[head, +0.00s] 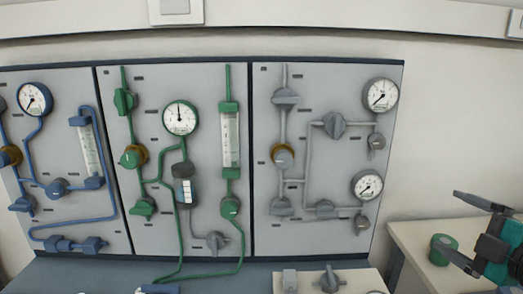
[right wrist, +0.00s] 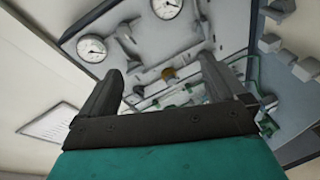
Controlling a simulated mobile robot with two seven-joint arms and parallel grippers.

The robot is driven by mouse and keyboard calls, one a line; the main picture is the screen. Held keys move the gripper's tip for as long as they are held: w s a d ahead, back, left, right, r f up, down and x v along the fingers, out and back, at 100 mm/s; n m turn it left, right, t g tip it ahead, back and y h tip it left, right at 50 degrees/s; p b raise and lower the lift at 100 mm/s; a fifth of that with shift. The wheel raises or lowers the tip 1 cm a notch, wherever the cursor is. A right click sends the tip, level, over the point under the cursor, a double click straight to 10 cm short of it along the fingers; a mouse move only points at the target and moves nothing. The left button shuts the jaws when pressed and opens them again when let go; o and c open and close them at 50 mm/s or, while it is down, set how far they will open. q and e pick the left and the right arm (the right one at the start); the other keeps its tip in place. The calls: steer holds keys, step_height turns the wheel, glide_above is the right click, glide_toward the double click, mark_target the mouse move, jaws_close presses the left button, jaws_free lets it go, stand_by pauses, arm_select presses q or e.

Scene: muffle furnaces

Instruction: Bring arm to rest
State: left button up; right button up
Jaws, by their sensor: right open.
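My right gripper (head: 457,226) is at the right edge of the head view, over a light side table, with its two dark fingers spread apart and nothing between them. In the right wrist view the same gripper (right wrist: 158,80) shows its two fingers wide apart, with the grey gauge panel (right wrist: 120,50) beyond them. The gripper is apart from the panel. My left gripper is not in either view.
A wall panel with blue, green and grey piping (head: 325,90) fills the head view. A green roll (head: 441,250) sits on the light side table (head: 412,236) beside my right gripper. A valve block (head: 329,280) is at the bottom centre. Bare wall lies right of the panel.

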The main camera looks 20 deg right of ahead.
steer(key=s+a+f+m+g, duration=0.2)
steer(key=a+f+m, duration=0.15)
steer(key=f, duration=0.75)
steer(key=s+a+f+m+g, duration=0.15)
steer(key=f+m, duration=0.25)
steer(key=f, duration=0.6)
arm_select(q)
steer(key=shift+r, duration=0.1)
arm_select(e)
steer(key=a+f+m+g+y, duration=0.1)
steer(key=a+f, duration=0.5)
steer(key=a, duration=0.6)
steer(key=a+f+m+g+y, duration=0.1)
steer(key=a+f, duration=0.5)
steer(key=a, duration=0.6)
steer(key=shift+w+a+f+m+y, duration=0.15)
steer(key=shift+w+a+m+y, duration=0.2)
steer(key=shift+m+y, duration=0.4)
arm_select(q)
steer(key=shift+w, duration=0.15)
arm_select(e)
steer(key=shift+s, duration=0.1)
